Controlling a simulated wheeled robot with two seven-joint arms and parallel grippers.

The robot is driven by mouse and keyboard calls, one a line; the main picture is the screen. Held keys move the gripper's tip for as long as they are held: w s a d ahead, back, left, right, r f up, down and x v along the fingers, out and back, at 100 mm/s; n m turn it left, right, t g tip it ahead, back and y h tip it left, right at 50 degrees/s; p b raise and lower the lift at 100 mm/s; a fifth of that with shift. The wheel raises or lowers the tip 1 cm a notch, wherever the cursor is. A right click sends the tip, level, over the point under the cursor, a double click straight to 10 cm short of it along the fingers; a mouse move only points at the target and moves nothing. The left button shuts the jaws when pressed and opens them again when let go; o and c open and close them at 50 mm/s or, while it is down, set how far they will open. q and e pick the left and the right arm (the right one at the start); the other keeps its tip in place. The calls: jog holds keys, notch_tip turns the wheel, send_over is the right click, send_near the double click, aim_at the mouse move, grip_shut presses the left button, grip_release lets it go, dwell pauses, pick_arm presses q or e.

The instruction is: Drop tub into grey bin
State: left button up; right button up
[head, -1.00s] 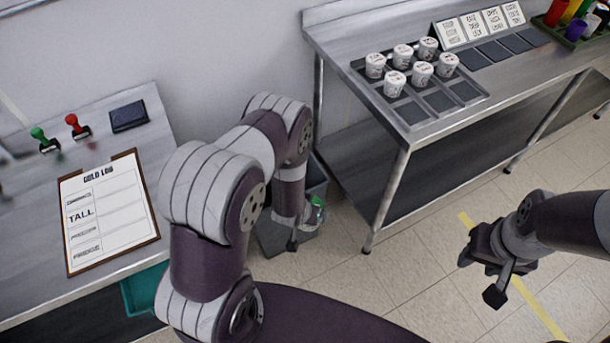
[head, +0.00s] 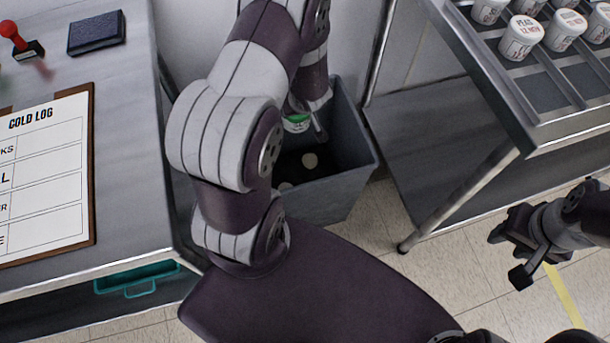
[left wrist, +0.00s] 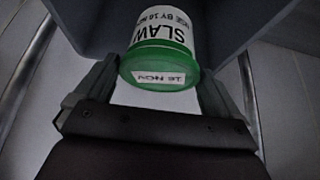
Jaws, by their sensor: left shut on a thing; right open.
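A white tub with a green lid and a SLAW label (left wrist: 162,52) is held between the fingers of my left gripper (left wrist: 155,85) in the left wrist view. In the head view, the tub's green lid (head: 297,123) shows below my left wrist, with most of the tub hidden. It is at the mouth of the grey bin (head: 345,190), which stands on the floor between the two tables. Pale round things lie inside the bin. My right gripper (head: 515,255) is open and empty at the right, away from the bin.
A steel table (head: 545,130) at the right holds several white tubs (head: 521,37) in a dark rack. The left table carries a clipboard (head: 45,175), a red stamp (head: 20,42) and a dark ink pad (head: 97,32). A teal container (head: 137,280) is under its edge.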

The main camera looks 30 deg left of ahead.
pick_arm(q)
notch_tip(320, 180, down, 6)
jog(key=b, duration=0.6)
jog(key=shift+r, duration=0.25)
jog(key=o, duration=0.9)
jog(key=shift+c, duration=0.2)
jog(key=p+v, duration=0.7)
jog(key=v, duration=0.5)
jog(key=shift+r, duration=0.35)
jog(key=shift+d, duration=0.2)
